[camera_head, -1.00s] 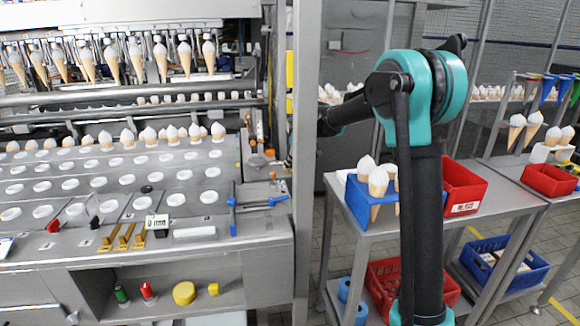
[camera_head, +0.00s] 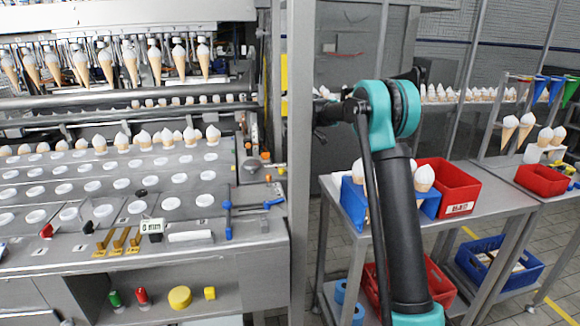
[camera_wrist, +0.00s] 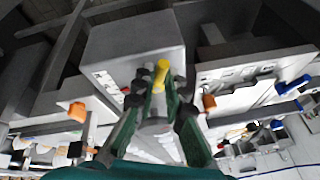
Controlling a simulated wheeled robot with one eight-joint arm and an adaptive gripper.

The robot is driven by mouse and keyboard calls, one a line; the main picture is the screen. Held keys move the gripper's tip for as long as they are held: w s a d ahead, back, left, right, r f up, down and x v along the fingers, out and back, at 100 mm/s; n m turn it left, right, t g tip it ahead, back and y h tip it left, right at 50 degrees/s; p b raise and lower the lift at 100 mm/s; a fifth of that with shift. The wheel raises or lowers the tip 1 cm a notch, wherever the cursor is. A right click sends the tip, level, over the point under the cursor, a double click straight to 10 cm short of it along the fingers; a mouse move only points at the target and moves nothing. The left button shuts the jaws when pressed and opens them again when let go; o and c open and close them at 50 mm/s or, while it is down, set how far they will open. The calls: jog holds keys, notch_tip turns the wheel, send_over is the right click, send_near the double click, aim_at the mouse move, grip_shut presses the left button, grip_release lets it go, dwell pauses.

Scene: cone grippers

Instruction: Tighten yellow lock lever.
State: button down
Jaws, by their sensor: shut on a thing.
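The yellow lock lever (camera_wrist: 161,71) is in the upper middle of the wrist view, in front of a grey box-shaped housing (camera_wrist: 125,48). My gripper (camera_wrist: 160,84) has its green and dark fingers on both sides of the lever's lower part and is shut on it; the upper end sticks out beyond the fingertips. In the head view my arm (camera_head: 385,130) reaches left towards the grey post, and my gripper is hidden there. I cannot make out the lever in that view.
Orange knobs (camera_wrist: 77,112) and a blue handle (camera_wrist: 293,85) flank the gripper in the wrist view. In the head view a grey post (camera_head: 300,150) stands beside the cone machine. A table with a red bin (camera_head: 447,185) and a blue cone holder (camera_head: 353,203) is close to my arm.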

jog(key=shift+w+a+n+g+h, duration=0.15)
jog(key=shift+w+n+g, duration=0.15)
jog(key=shift+n, duration=0.55)
jog(key=shift+w+d+n+g+h, duration=0.15)
jog(key=shift+w+n+g, duration=0.15)
jog(key=shift+n, duration=0.55)
jog(key=shift+a, duration=0.15)
jog(key=c, duration=1.6)
grip_release()
jog(key=v, duration=1.2)
jog(key=shift+w, duration=0.1)
